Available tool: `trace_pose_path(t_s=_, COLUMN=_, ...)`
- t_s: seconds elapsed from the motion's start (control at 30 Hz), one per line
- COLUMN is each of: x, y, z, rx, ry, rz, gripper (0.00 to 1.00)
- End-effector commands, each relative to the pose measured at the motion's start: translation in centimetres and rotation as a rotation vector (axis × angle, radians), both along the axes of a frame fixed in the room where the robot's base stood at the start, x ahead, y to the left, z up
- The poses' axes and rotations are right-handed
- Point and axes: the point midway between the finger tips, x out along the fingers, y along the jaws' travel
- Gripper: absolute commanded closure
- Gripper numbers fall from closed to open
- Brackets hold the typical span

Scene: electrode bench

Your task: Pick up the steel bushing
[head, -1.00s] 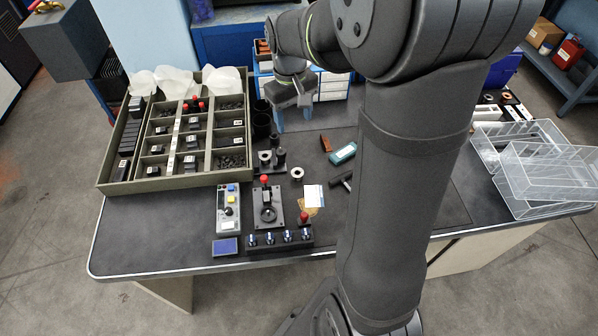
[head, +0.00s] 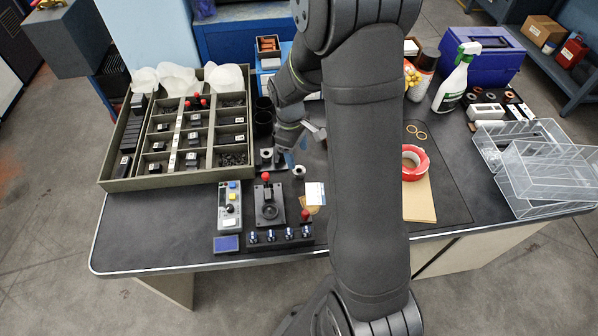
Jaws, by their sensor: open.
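The steel bushing (head: 299,171), a small pale metal ring with a dark hole, stands on the dark bench top, right of a black fixture (head: 268,166). A similar pale ring (head: 266,154) sits on that fixture. My gripper (head: 298,147) is open, low over the bench, just behind and above the bushing. The jaws look apart from it, with nothing seen between them. The exact height gap is hard to tell, and my forearm hides the bench right of the gripper.
A compartment tray (head: 172,178) stands left. In front are a joystick box (head: 270,208), a control box (head: 229,206) and a knob strip (head: 280,238). Right of my arm are red tape (head: 414,162), a spray bottle (head: 455,82) and clear bins (head: 540,165). The bench's front left is clear.

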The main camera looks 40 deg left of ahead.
Motion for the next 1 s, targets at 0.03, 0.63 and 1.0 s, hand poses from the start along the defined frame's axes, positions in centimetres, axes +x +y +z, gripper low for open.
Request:
trace_pose_path(t_s=0.03, x=0.0, y=-0.1, z=-0.6, rx=-0.001, ry=0.001, rz=0.0, gripper=0.41)
trace_pose_path(t_s=0.63, x=-0.2, y=-0.6, z=-6.4, rx=0.0, ry=0.0, rz=-0.002, gripper=0.41)
trace_pose_path(t_s=1.0, x=-0.2, y=-0.6, z=-6.4, rx=0.001, ry=-0.001, rz=-0.002, gripper=0.69)
